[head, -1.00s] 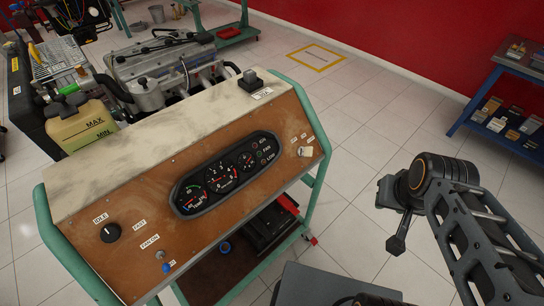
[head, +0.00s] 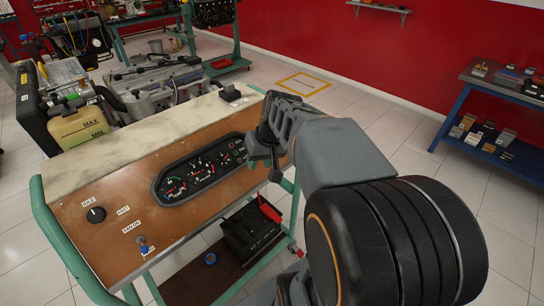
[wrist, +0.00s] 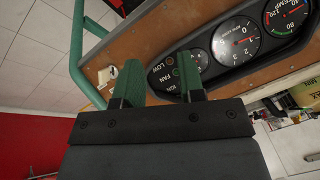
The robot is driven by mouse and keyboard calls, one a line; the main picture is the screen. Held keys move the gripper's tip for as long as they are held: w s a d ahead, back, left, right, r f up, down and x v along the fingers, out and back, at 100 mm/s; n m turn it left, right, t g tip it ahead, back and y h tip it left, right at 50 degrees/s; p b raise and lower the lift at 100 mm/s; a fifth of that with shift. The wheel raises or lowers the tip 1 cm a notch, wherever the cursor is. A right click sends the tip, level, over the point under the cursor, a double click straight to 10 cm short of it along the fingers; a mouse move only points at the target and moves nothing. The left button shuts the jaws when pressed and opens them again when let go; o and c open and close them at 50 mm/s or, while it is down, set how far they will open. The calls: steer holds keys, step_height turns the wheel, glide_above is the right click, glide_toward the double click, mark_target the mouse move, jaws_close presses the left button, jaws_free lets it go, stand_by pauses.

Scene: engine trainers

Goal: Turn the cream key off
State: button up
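The cream key (wrist: 106,76) sits at the end of the brown instrument panel, just left of my gripper's left finger in the wrist view. In the head view my arm hides it. My gripper (wrist: 160,78) is open, its two green fingers apart with nothing seen between them. It is over the panel beside the key and the IGN, FAN and LOW lamps. In the head view my gripper (head: 262,165) is at the panel's right end, partly hidden by my arm. The gauge cluster (head: 198,168) is left of it.
The panel also carries a black idle knob (head: 96,214) and a blue-tipped fan switch (head: 143,248). A green frame rail (wrist: 80,45) runs close past the key. A black box (head: 250,233) stands on the lower shelf. A blue shelf unit (head: 490,120) is far right.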

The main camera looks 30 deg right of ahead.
steer(key=w+d+f+m+t+y+b, duration=0.1)
steer(key=w+d, duration=0.1)
steer(key=d, duration=0.7)
steer(key=w+d+f+m+t+y+b, duration=0.1)
steer(key=w+d+m+t, duration=0.1)
steer(key=d, duration=0.8)
steer(key=x, duration=1.2)
steer(key=shift+w+a+f, duration=0.1)
steer(key=shift+w+f, duration=0.05)
steer(key=shift+f, duration=0.05)
jaws_close()
